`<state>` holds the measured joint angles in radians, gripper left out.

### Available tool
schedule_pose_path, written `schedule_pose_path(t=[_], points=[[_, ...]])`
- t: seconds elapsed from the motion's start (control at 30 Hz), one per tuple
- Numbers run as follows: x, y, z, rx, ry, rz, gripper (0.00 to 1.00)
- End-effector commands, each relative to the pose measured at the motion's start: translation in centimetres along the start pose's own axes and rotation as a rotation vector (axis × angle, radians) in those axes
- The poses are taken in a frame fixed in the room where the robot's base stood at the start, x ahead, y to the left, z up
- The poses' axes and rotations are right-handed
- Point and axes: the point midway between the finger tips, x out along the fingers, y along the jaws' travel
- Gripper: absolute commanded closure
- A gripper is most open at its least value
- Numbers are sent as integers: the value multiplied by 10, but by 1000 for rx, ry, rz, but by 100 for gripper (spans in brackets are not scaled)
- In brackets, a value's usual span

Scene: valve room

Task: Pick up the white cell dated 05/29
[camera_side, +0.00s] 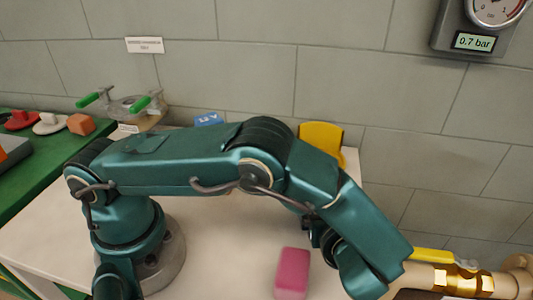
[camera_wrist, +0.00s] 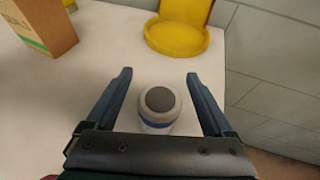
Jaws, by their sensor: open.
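A white cell (camera_wrist: 159,104) with a grey round top and a blue band stands upright on the table in the wrist view. My gripper (camera_wrist: 159,76) is open, with one finger on either side of the cell and gaps between. The cell is seen from above and its date cannot be read. In the side view my arm hides the cell, and the gripper's fingers do not show clearly.
A yellow round container (camera_wrist: 177,36) with a raised yellow part stands beyond the cell. A cardboard box (camera_wrist: 40,24) is at upper left. In the side view a pink block (camera_side: 292,272) is on the white table (camera_side: 222,262), and a brass-fitted pipe (camera_side: 452,279) is at lower right.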

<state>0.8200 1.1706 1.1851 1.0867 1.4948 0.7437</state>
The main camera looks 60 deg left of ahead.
Motion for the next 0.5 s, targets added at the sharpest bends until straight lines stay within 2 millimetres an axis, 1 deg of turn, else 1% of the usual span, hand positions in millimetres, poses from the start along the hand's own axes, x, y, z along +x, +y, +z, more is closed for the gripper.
schedule_pose_path(t=[0.27,0.37,0.4,0.47,0.5], points=[[3,0,0,0,0,1,14],[3,0,0,0,1,1,48],[3,0,0,0,1,1,63],[3,0,0,0,1,1,86],[3,0,0,0,1,1,100]])
